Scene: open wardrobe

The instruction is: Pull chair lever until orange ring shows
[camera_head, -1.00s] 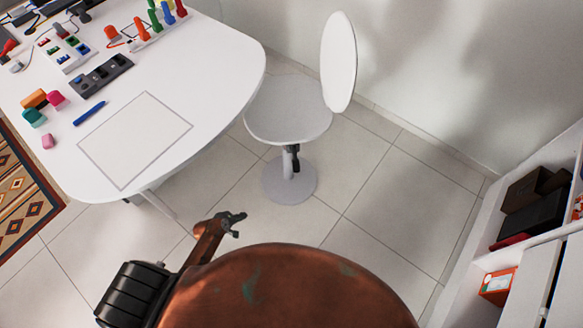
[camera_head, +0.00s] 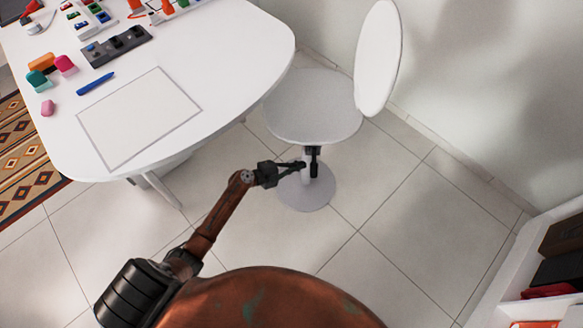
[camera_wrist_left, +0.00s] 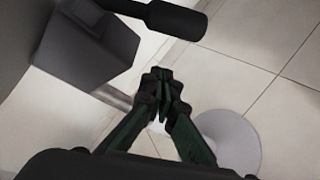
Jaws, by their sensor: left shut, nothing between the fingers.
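The white chair (camera_head: 315,108) stands right of the desk, with a round seat, oval backrest and round pale base (camera_head: 318,195). Its black lever (camera_head: 314,162) hangs under the seat in the head view. In the wrist view the lever (camera_wrist_left: 172,17) is a dark rod with a thicker end, beside a dark block under the seat; only black shows on it. My left gripper (camera_head: 300,166) is shut and empty, left of the lever. In the wrist view its fingertips (camera_wrist_left: 162,78) are together, apart from the lever in the picture. My right gripper is out of view.
The white desk (camera_head: 225,60) is at the left, with a framed sheet (camera_head: 138,118), a blue pen and small coloured items. A wall is behind the chair. A white shelf unit (camera_head: 510,275) stands at the lower right. Tiled floor around the chair base is clear.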

